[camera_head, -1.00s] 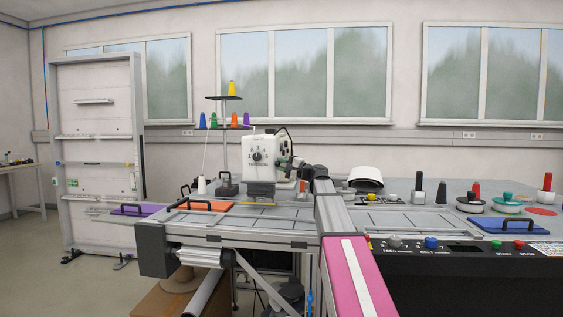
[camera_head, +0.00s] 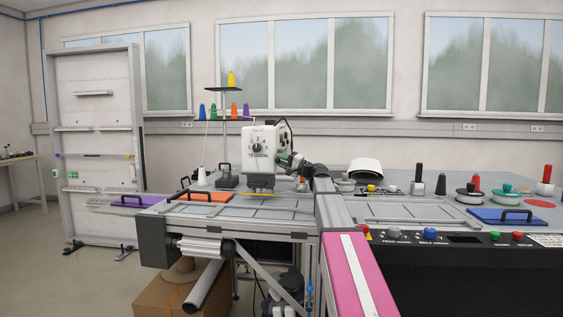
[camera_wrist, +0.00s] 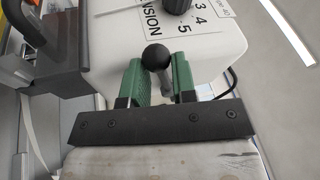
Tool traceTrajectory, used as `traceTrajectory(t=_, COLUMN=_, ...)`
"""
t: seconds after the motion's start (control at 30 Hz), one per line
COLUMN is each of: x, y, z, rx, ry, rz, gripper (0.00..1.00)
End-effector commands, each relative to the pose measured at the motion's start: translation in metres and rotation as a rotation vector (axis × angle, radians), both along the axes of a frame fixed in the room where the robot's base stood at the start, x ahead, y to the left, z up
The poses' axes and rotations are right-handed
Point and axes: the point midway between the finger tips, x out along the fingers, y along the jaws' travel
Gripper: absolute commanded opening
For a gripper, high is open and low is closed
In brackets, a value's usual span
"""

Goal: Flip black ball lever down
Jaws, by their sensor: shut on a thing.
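The black ball lever (camera_wrist: 156,57) shows in the wrist view, a black ball on a short grey stem, at the side of the white machine head (camera_wrist: 120,40). My gripper (camera_wrist: 160,75) has its two green fingers on either side of the stem, just below the ball, shut on it. In the head view my gripper (camera_head: 290,160) is at the right side of the white machine head (camera_head: 259,147), which carries a dial and printed numbers. The lever is hidden there by my gripper.
Coloured thread cones on a stand (camera_head: 231,113) rise behind the machine head. An orange plate with a handle (camera_head: 200,196) lies to its left. A white cap form (camera_head: 366,166) and several knobs and spools stand to the right.

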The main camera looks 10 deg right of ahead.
Motion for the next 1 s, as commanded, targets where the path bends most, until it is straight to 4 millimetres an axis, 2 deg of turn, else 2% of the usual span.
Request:
traceTrajectory(t=0.33, x=-0.001, y=-0.001, z=0.000, rx=0.001, ry=0.001, rz=0.000, gripper=0.37)
traceTrajectory(t=0.47, x=-0.006, y=-0.007, z=-0.002, rx=0.001, ry=0.001, rz=-0.001, gripper=0.37)
traceTrajectory(t=1.0, x=-0.053, y=-0.077, z=-0.026, rx=0.001, ry=0.001, rz=-0.001, gripper=0.37)
